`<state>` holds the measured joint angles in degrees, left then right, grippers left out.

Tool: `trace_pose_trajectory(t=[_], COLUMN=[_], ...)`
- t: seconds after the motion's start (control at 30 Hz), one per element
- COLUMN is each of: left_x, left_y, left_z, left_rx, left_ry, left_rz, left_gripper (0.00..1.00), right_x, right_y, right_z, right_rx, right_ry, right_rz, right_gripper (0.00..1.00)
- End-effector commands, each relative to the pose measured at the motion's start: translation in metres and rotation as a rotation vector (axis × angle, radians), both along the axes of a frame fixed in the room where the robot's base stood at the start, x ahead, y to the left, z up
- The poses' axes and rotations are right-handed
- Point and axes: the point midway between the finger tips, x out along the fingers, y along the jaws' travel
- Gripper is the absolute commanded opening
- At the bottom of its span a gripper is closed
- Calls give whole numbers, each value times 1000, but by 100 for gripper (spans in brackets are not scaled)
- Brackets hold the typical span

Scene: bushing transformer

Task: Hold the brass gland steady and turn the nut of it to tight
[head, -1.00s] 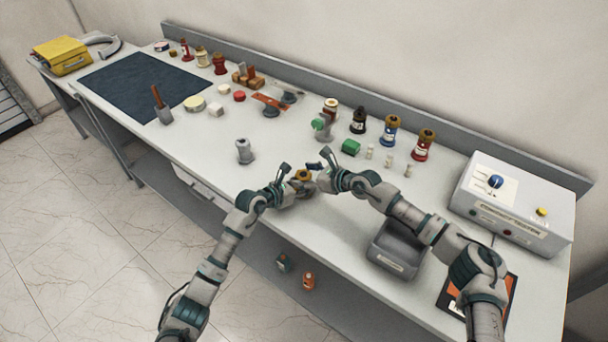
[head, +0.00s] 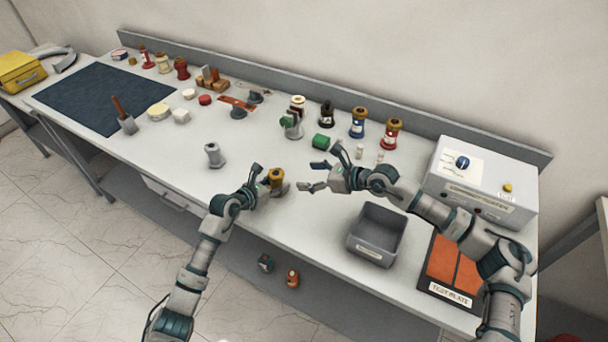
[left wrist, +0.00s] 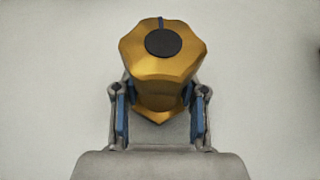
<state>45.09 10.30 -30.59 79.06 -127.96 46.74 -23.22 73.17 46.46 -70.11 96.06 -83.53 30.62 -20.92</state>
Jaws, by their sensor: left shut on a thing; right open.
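The brass gland (head: 276,179) stands upright at the front of the bench. In the left wrist view its lobed brass nut (left wrist: 162,55), with a dark round top, sits above a narrower brass body. My left gripper (head: 268,181) is shut on the gland, and its blue-padded fingers (left wrist: 160,122) lie on either side of the lower body. The gland's foot is partly hidden by the left gripper.
A grey bin (head: 374,248) stands right of the gland, with the test plate (head: 452,262) beyond it. A grey fitting (head: 214,155) stands to the left. A green part (head: 321,141) and several bushings, including a blue one (head: 358,123), stand behind. A control box (head: 490,187) is at right.

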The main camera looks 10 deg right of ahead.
Motion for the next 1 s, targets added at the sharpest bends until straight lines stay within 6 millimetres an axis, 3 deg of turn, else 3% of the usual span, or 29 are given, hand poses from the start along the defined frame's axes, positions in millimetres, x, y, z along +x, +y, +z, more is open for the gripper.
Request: trace_pose_trajectory(t=[0.03,0.23,0.27,0.37,0.77,1.0], left_x=[-2,-2,-2,-2,-5,-33], left_y=[0,0,0,0,5,37], left_z=[-9,-9,-9,-9,0,17], left_rx=[9,10,10,10,5,7], left_ry=[14,14,14,14,2,1], left_rz=[-2,-2,-2,-2,1,1], left_gripper=[0,0,46,71,71,71], right_x=[0,0,0,0,-1,-1], right_y=[0,0,0,0,0,1], right_z=[-1,-1,-1,-1,1,1], right_rx=[0,0,0,0,0,0], right_ry=[0,0,0,0,-2,-2], right_rz=[0,0,0,0,1,1], right_gripper=[78,78,78,78,78,78])
